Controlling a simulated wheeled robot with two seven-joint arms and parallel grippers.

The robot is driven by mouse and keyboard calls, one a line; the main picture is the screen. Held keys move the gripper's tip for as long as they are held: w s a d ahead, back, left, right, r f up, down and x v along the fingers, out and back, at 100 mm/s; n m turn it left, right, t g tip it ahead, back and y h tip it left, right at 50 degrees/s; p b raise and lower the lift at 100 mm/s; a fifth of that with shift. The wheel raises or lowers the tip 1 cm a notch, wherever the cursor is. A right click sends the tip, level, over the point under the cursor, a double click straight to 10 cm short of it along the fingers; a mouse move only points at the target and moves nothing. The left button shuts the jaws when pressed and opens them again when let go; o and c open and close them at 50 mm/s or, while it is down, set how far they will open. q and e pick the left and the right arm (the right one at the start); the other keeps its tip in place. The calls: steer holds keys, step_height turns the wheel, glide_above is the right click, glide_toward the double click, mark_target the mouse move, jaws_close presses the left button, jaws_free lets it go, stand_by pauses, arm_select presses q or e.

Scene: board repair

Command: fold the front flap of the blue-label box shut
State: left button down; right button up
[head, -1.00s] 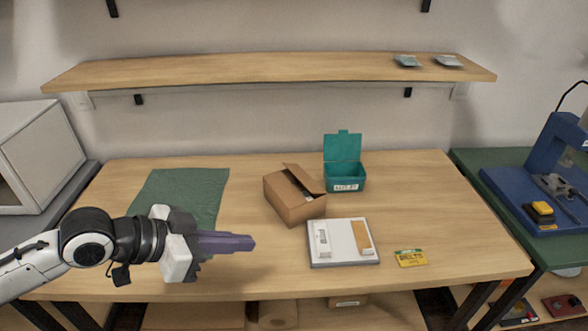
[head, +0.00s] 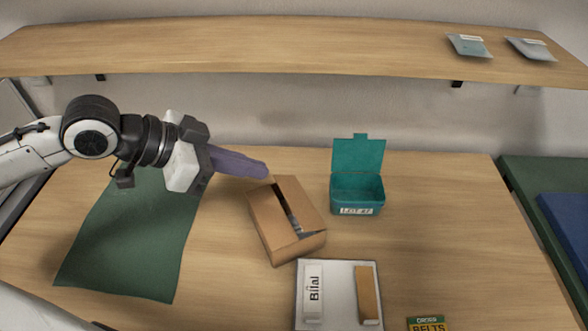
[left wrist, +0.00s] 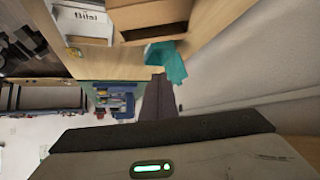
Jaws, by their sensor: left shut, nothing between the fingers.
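The brown cardboard box (head: 272,228) stands on the table right of the green mat. A dark gap runs along its top between the flaps, and something grey shows inside. No blue label is visible on the sides I see. In the left wrist view the box (left wrist: 150,14) is cut off by the top edge. My left gripper (head: 266,171) is shut and empty, its purple fingers pointing right. Its tips appear at the box's back left corner in the head view; I cannot tell whether they touch it. The fingers (left wrist: 158,98) also show in the left wrist view. My right gripper is out of view.
An open teal bin (head: 357,190) stands right of the box. A white tray (head: 340,290) with a "Bilal" label lies in front, beside a belts packet (head: 427,325). The green mat (head: 130,245) lies left. A shelf (head: 250,45) hangs above the back.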

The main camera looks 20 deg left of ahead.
arm_select(q)
glide_above(285, 191)
steer(key=s+d, duration=0.2)
step_height(285, 191, down, 6)
steer(key=shift+d+f, duration=0.15)
steer(key=shift+f, duration=0.1)
steer(key=shift+s+a+f, duration=0.3)
steer(key=shift+f, duration=0.3)
steer(key=shift+s+a+f, duration=0.25)
steer(key=shift+f, duration=0.3)
steer(key=shift+s+a+f, duration=0.1)
steer(key=shift+a+f, duration=0.1)
steer(key=shift+f, duration=0.25)
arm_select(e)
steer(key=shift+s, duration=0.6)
